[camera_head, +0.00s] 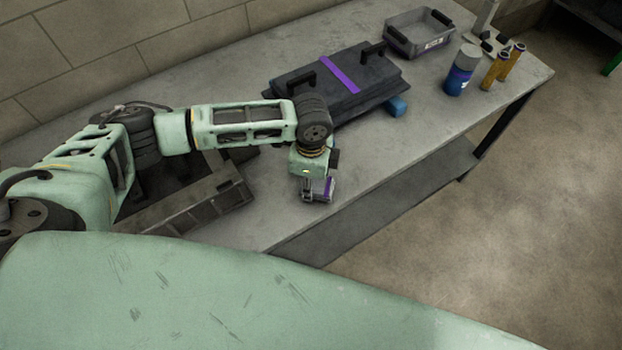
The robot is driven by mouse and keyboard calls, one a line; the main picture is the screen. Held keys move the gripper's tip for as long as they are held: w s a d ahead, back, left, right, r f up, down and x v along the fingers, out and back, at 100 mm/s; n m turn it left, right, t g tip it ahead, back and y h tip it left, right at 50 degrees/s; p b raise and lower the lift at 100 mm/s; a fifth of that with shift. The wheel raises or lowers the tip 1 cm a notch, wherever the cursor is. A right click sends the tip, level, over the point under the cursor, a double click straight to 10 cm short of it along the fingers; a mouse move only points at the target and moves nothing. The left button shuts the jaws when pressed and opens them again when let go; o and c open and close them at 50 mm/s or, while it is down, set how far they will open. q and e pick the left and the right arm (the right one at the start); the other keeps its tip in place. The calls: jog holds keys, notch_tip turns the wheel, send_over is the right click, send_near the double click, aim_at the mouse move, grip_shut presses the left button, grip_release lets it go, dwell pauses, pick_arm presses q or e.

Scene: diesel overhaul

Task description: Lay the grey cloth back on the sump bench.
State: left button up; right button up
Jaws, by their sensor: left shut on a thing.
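My left gripper (318,196) hangs from its arm over the front edge of the bench and points down. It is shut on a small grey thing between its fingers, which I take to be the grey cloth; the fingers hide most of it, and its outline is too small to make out. A purple patch shows beside the fingers. The grey bench (440,118) runs from the lower left to the upper right. I cannot tell whether the held thing touches the bench top. My right gripper is not in view.
A dark lidded box with a purple strip (341,74) stands mid-bench, a blue block (397,107) beside it. A dark open tray (205,211) lies left. Bare bench shows around the gripper.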

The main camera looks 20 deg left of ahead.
pick_arm(q)
jog(key=shift+f, duration=0.15)
jog(key=o, duration=1)
jog(key=shift+f, duration=0.15)
notch_tip(320, 180, up, 12)
jog(key=shift+r+b, duration=0.2)
jog(key=shift+b, duration=0.95)
jog(key=shift+s+d+f, duration=0.1)
